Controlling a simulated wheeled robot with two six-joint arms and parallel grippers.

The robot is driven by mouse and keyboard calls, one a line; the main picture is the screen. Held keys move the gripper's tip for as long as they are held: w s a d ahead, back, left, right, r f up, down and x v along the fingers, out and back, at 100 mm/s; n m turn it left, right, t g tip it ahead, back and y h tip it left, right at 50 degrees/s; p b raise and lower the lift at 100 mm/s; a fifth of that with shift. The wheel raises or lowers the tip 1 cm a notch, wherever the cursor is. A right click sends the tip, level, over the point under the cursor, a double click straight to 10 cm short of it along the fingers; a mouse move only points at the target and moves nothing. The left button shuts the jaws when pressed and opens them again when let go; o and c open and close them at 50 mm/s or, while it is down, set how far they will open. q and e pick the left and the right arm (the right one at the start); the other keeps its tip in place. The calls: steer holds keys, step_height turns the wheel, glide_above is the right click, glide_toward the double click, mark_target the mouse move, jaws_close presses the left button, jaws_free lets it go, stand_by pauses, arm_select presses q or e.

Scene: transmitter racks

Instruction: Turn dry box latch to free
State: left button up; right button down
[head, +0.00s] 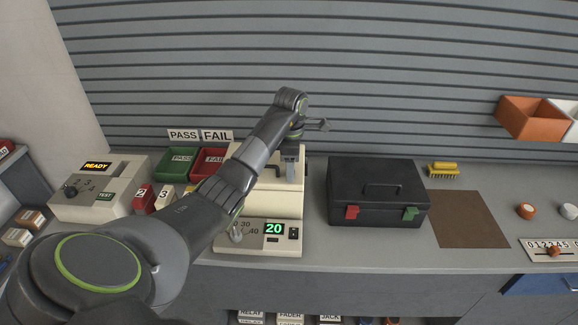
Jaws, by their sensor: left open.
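A cream box-like unit (225,243) stands on the bench at the middle. Its front has a dial knob (236,233) with numbers, a green display reading 20 (273,229) and a small dark switch (294,233). No label names it as the dry box, and I cannot make out a latch on it; my left arm hides much of its upper left. My left gripper (290,176) points down at the unit's upper part, open with nothing seen in it. Whether it touches the unit I cannot tell. My right gripper is not in view.
A black case (378,188) with red and green latches stands right of the unit. A brown mat (467,219) and yellow brush (443,169) lie farther right. Green (178,163) and red (208,163) trays and a READY device (97,190) are left. A slatted wall is behind.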

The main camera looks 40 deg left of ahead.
arm_select(q)
steer(key=shift+c, duration=0.2)
steer(key=shift+a, duration=0.1)
steer(key=shift+c, duration=1.2)
steer(key=c, duration=0.7)
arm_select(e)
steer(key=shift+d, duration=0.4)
